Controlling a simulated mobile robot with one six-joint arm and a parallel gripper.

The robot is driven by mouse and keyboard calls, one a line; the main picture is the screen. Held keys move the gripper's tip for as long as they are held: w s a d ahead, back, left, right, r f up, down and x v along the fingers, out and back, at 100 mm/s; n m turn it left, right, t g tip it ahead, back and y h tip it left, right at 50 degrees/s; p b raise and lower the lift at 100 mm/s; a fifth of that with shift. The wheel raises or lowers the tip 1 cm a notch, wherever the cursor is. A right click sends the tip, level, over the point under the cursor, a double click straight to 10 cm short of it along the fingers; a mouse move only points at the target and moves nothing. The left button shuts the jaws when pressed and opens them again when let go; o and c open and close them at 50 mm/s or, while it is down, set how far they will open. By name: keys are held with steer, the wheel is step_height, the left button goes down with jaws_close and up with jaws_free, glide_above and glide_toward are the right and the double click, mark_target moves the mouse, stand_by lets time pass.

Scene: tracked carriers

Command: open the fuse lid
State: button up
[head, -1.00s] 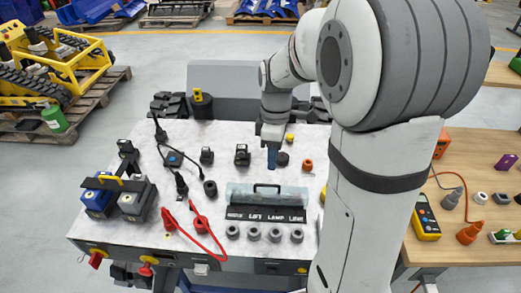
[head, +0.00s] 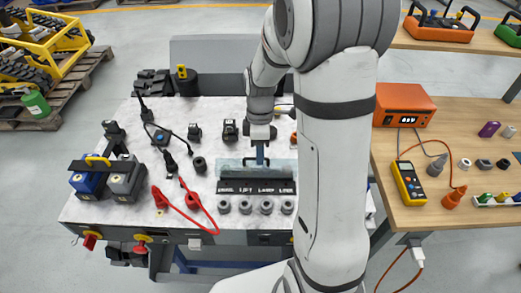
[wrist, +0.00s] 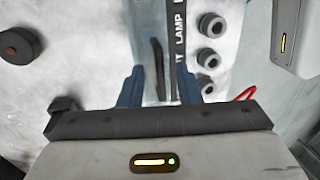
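The fuse lid (head: 230,168) is a clear, pale, flat cover, lying shut behind the black label strip (head: 257,187) marked with LIFT, LAMP and LINE. In the wrist view the lid (wrist: 148,18) runs up the picture, with its dark bar handle (wrist: 157,62) on it. My gripper (head: 260,161) is over the lid at its handle, pointing down. In the wrist view my gripper (wrist: 159,78) has its two blue fingers apart, and the handle lies between them in the picture. I cannot tell whether the fingers touch the lid. My arm hides part of the area to the right.
Several grey round fuse caps (head: 266,207) stand in front of the label strip. Red cables (head: 187,203) and a blue and grey battery pair (head: 106,175) are at left. A wooden bench (head: 445,140) with a yellow meter (head: 409,183) stands at right.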

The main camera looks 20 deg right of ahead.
steer(key=shift+c, duration=0.2)
jaws_close()
steer(key=shift+w+d+r, duration=0.1)
steer(key=shift+w+r, duration=0.05)
stand_by(0.3)
